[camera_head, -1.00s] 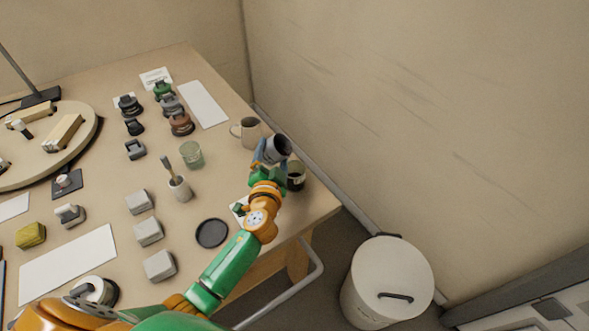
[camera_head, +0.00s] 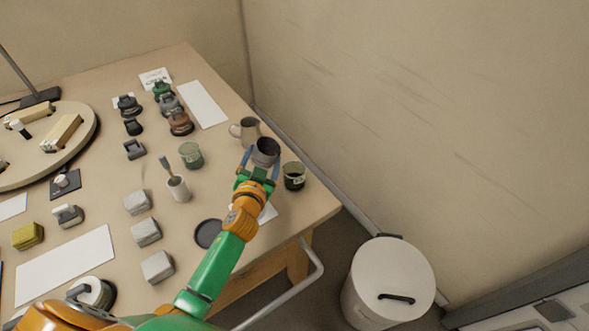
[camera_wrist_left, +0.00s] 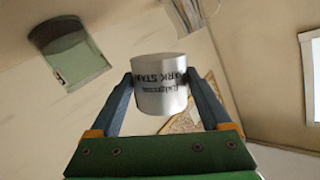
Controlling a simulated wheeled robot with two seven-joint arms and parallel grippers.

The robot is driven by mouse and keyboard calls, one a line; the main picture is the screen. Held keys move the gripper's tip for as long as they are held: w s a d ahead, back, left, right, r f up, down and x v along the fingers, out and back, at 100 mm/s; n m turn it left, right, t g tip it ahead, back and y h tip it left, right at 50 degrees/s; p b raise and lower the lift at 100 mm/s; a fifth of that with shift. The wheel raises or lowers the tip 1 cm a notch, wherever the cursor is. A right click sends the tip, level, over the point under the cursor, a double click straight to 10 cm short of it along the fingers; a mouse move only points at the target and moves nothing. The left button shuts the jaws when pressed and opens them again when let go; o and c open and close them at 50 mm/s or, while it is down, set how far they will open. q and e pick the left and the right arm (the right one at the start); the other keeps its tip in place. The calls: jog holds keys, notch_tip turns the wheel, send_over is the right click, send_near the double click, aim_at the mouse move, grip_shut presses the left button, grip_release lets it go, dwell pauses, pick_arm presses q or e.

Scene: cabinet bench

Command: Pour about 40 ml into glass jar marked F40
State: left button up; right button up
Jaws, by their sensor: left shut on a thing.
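My left gripper (camera_head: 258,168) is shut on a grey metal cup (camera_wrist_left: 160,88), which also shows in the head view (camera_head: 266,150). Its lettering appears upside down in the wrist view and seems to include "DARK STAIN". The cup stands roughly upright, mouth up, with a dark inside. A green-tinted glass jar (camera_head: 294,177) stands just right of the cup near the table's right edge, with something dark inside; its marking is too small to read. A glass jar (camera_wrist_left: 70,55) also shows at upper left in the wrist view. Another green glass (camera_head: 191,156) stands further left. My right gripper is out of view.
A beige pitcher (camera_head: 247,130) stands just behind the cup. A brush holder (camera_head: 178,188), a black disc (camera_head: 208,233) and several grey blocks (camera_head: 146,232) lie to the left. A lidded white bin (camera_head: 390,280) stands on the floor beyond the table's right edge.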

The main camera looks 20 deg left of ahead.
aim_at(252, 162)
pick_arm(q)
jog(key=shift+a+f+n+h, duration=0.3)
jog(key=shift+a+f+n, duration=0.05)
jog(key=shift+n, duration=0.15)
jog(key=shift+f, duration=0.15)
jog(key=shift+s+a+f+n+b, duration=0.1)
jog(key=shift+a+f+n+b, duration=0.15)
jog(key=shift+f+b, duration=0.15)
jog(key=shift+s+a+f+n+b, duration=0.1)
jog(key=shift+a+f+n+b, duration=0.15)
jog(key=shift+f, duration=0.2)
jog(key=shift+a+r+n+h+p, duration=0.2)
jog(key=shift+r+n+h+p, duration=0.15)
jog(key=shift+r+p, duration=0.35)
jog(key=shift+a+n+p, duration=0.35)
jog(key=shift+n+p, duration=0.05)
jog(key=shift+n, duration=0.15)
jog(key=shift+f, duration=0.15)
